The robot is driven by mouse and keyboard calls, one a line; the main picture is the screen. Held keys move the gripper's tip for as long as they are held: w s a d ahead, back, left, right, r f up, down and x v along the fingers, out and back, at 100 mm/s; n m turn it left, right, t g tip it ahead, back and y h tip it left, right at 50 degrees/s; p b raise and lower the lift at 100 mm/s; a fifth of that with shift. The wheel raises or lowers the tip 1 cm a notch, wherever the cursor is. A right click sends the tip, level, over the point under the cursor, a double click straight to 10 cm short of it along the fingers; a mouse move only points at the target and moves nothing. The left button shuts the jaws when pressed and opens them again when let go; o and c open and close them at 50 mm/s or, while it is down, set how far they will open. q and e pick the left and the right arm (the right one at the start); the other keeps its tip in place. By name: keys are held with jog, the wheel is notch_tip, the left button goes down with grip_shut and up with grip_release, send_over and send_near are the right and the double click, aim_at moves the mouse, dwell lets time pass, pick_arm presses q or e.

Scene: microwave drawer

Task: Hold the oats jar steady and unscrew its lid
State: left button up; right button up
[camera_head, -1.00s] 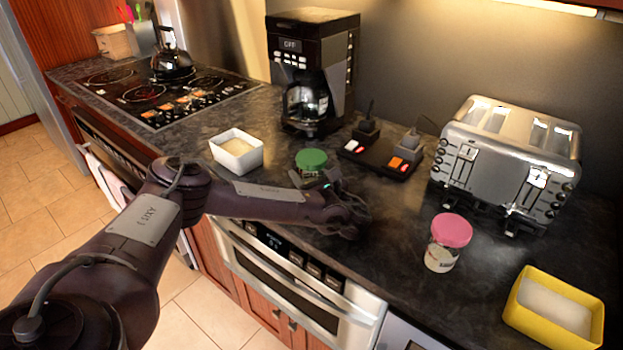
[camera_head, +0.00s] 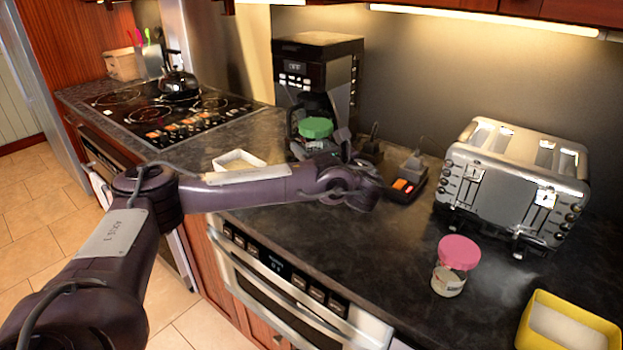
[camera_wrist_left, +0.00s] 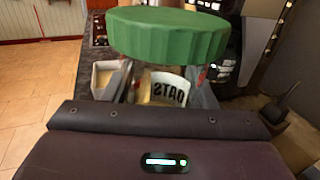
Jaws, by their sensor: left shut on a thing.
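The oats jar has a green ridged lid (camera_head: 316,127), which shows in front of the coffee maker. The lid (camera_wrist_left: 168,35) fills the top of the left wrist view. Below it, the jar's pale body (camera_wrist_left: 165,87) has a white label with the letters of OATS. My left gripper (camera_head: 322,150) is shut on the jar, with a finger on each side of its body in the wrist view. The lid sits on the jar. My arm hides most of the jar in the head view. My right gripper is not in view.
A coffee maker (camera_head: 318,70) stands close behind the jar. A white bowl (camera_head: 238,160) is partly behind my arm. A socket block (camera_head: 405,186), a toaster (camera_head: 512,185), a pink-lidded jar (camera_head: 455,268) and a yellow bowl (camera_head: 567,325) stand to the right. Counter between them is clear.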

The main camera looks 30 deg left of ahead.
aim_at(312, 121)
pick_arm(q)
notch_tip(312, 121, up, 6)
jog(key=shift+r+b, duration=0.25)
jog(key=shift+b, duration=0.05)
jog(key=o, duration=0.4)
jog(key=c, duration=0.8)
jog(key=shift+f, duration=0.1)
jog(key=s+d+f+m+t+h, duration=0.3)
jog(key=s+d, duration=0.3)
jog(key=d, duration=0.1)
jog(key=s+d+f+m+t+h, duration=0.3)
jog(key=s+d+h, duration=0.1)
jog(key=s+d, duration=0.2)
jog(key=s+d+f+m+t+h, duration=0.3)
jog(key=s+d, duration=0.3)
jog(key=d, duration=0.2)
jog(key=shift+f+h, duration=0.3)
jog(key=shift+h, duration=0.2)
